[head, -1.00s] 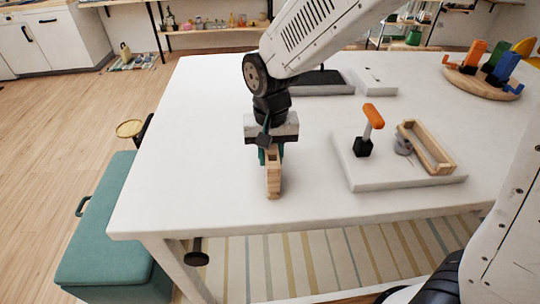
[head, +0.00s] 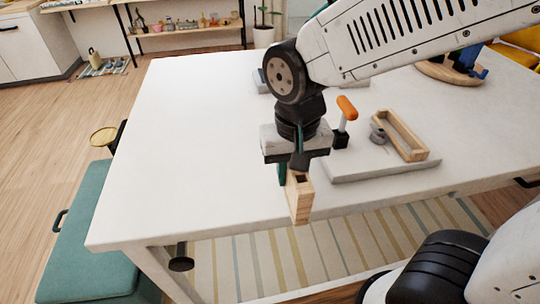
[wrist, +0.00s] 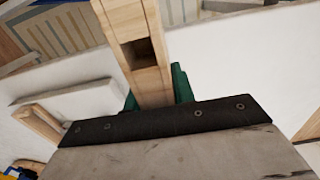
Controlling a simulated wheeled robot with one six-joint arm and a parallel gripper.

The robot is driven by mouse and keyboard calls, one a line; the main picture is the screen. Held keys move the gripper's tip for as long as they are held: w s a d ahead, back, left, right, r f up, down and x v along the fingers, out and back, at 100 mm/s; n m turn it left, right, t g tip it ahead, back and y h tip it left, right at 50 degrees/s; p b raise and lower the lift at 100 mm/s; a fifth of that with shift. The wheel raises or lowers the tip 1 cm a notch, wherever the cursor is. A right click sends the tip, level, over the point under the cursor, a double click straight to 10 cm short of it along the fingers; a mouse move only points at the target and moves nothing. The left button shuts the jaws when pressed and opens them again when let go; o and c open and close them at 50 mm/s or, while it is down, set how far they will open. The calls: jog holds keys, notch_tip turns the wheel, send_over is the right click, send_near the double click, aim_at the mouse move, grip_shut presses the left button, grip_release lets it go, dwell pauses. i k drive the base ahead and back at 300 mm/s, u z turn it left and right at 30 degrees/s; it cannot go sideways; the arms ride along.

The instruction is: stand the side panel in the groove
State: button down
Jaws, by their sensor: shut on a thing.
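A pale wooden side panel (head: 299,200) is held in my gripper (head: 294,174), pointing down near the table's front edge. In the wrist view the panel (wrist: 130,22) shows a square dark hole, with the green fingers (wrist: 182,84) on both sides of it. A white base board (head: 370,172) lies on the table, to the right of my gripper. On it is a long wooden frame (head: 418,155), which also shows at the left of the wrist view (wrist: 36,120). I cannot make out a groove, and the panel is apart from the frame.
An orange-handled clamp (head: 346,108) and a grey round part (head: 377,134) stand on the board, close to my gripper's right. The white table (head: 185,150) is clear on the left. A green bench (head: 78,235) stands beside it.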

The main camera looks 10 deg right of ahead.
aim_at(353, 156)
jog(key=k, duration=1.5)
